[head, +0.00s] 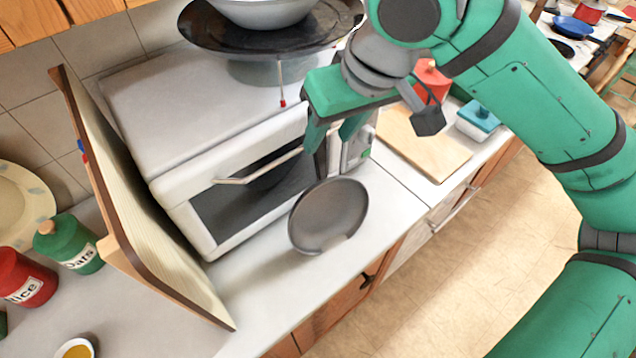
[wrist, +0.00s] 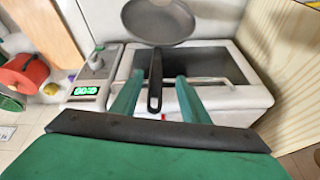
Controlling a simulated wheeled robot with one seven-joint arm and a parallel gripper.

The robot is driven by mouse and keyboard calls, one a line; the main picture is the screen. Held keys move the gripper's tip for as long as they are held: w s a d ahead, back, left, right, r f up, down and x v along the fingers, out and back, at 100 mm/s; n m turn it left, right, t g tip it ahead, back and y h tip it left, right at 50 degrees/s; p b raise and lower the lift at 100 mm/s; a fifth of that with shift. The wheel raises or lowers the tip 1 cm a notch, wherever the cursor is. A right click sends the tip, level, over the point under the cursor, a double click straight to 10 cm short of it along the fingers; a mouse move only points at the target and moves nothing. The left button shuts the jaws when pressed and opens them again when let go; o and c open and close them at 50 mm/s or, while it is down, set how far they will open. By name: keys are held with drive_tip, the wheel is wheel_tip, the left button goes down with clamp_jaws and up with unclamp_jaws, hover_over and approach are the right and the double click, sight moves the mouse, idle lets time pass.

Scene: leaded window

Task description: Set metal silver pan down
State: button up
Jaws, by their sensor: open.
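The metal silver pan (head: 328,215) is at the counter's front edge, in front of the white oven; it also shows in the wrist view (wrist: 158,20). Its round face shows and its black handle (wrist: 155,75) points back toward my gripper. I cannot tell whether the pan lies fully flat on the counter. My gripper (head: 335,138) is open above the handle. In the wrist view its two green fingers (wrist: 158,88) stand on either side of the handle, with gaps between.
The white oven (head: 225,170) stands close behind the pan. A wooden board (head: 150,215) leans at its left. A large dark pan with a bowl (head: 265,35) is on top. The counter (head: 265,285) is clear left of the pan. A cutting board (head: 425,145) lies at right.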

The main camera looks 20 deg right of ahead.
sight(322, 156)
drive_tip(key=x, duration=0.4)
drive_tip(key=shift+s+d+f, duration=0.15)
drive_tip(key=shift+s+f, duration=0.05)
drive_tip(key=shift+d+x, duration=0.15)
drive_tip(key=shift+x, duration=1.1)
drive_tip(key=shift+d+x, duration=0.15)
drive_tip(key=shift+x, duration=1.1)
drive_tip(key=shift+w, duration=0.1)
clamp_jaws()
